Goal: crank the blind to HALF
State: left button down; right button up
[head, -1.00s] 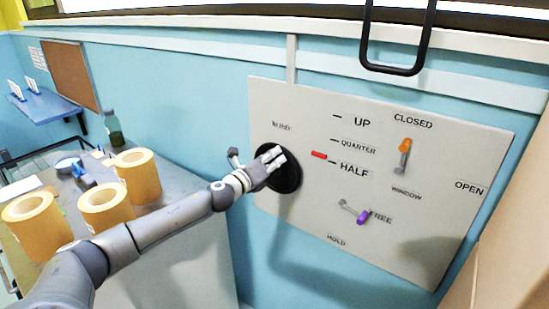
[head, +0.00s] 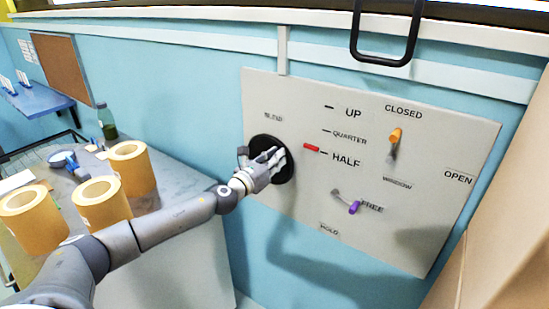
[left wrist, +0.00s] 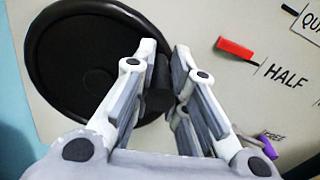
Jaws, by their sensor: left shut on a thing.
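The black round crank wheel (head: 288,172) is on a pale panel (head: 295,210) under the label BLIND. My left gripper (head: 276,158) is at the right part of the wheel's face. In the left wrist view the gripper (left wrist: 160,85) is shut on the wheel's dark crank knob (left wrist: 158,98), which shows between the fingers. The red pointer (head: 312,148) has its right end at the tick beside HALF (head: 346,159), or a hair above it; it also shows in the left wrist view (left wrist: 234,47). My right gripper is not in view.
The panel also has an orange lever (head: 395,135) near CLOSED and a purple-tipped lever (head: 354,207) near FREE. A black bar handle (head: 383,61) hangs above. Kraft rolls (head: 101,203) stand on the grey table at left, with a green bottle (head: 107,124) behind.

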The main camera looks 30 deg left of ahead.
pick_arm(q)
jog(key=shift+d+f, duration=0.25)
jog(key=c, duration=1.5)
grip_release()
jog(key=shift+o, duration=0.6)
jog(key=shift+s+d+f, duration=0.15)
jog(key=shift+s+d, duration=0.05)
jog(key=shift+s, duration=0.05)
jog(key=shift+s+f, duration=0.15)
jog(key=shift+s, duration=0.1)
jog(key=s+a+r, duration=0.1)
jog(key=s, duration=1)
jog(key=shift+a, duration=0.35)
